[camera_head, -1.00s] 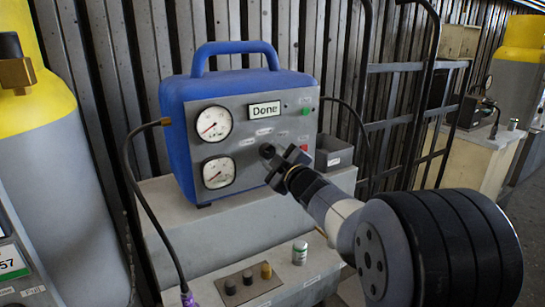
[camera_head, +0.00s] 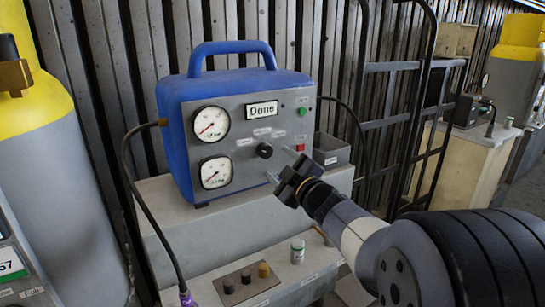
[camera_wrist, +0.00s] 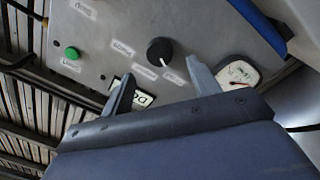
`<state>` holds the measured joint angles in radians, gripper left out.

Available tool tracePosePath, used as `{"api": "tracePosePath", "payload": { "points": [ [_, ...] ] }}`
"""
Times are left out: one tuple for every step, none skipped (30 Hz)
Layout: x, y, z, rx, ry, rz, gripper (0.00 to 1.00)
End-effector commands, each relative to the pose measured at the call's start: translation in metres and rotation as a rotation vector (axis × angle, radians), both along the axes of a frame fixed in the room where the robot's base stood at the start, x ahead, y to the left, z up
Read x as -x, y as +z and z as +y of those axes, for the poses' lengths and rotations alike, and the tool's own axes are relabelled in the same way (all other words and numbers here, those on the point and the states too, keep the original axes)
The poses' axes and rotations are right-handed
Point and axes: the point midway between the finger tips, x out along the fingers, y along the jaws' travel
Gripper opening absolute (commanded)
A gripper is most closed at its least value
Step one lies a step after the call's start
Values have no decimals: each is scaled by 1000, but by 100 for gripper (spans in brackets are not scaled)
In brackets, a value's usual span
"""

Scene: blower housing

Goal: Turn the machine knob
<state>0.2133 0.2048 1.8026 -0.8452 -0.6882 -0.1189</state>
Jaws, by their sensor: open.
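The blue machine (camera_head: 178,125) stands on a grey bench with its grey front panel facing me. Its black round knob (camera_head: 264,150) sits at the middle of the panel, below a display reading "Done" (camera_head: 262,110). In the wrist view the knob (camera_wrist: 160,51) shows a white pointer line and lies beyond the fingertips, clear of them. My gripper (camera_head: 284,165) is open and empty, in front of the panel, below and right of the knob. In the wrist view my two fingers (camera_wrist: 159,77) stand apart with nothing between them.
Two gauges (camera_head: 211,124) are on the panel's left. A green button (camera_head: 304,111) and a red button (camera_head: 300,148) are on its right. A grey bin (camera_head: 331,150) stands beside the machine. A small canister (camera_head: 298,251) and several small knobs are below. A gas cylinder (camera_head: 70,190) stands left.

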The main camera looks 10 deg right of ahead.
Motion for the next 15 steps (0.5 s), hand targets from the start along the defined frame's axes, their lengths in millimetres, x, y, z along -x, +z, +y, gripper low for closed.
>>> {"api": "tracePosePath", "payload": {
  "points": [
    [10, 2, -4, 0, -4, -1, 58],
    [16, 1, -6, 1, -3, 0, 58],
    [22, 1, -7, 0, -3, -2, 58],
    [27, 0, -8, 0, -2, -1, 58],
    [31, 0, -10, 1, -3, 0, 58],
    [36, -1, -11, 2, -2, -1, 58],
    [39, -1, -12, 1, -1, 0, 58],
    [42, -1, -13, 1, -1, -1, 58],
    [45, -2, -14, 0, -1, -2, 58],
    [46, -2, -14, 0, -1, 0, 58],
    [48, -2, -14, 0, -1, -1, 58],
    [49, -3, -14, 0, -1, -1, 58],
    [49, -3, -14, 0, 0, 0, 58],
    [49, -3, -14, 0, 0, 0, 58],
    [49, -3, -14, 0, 1, -1, 58]
  ]
}}
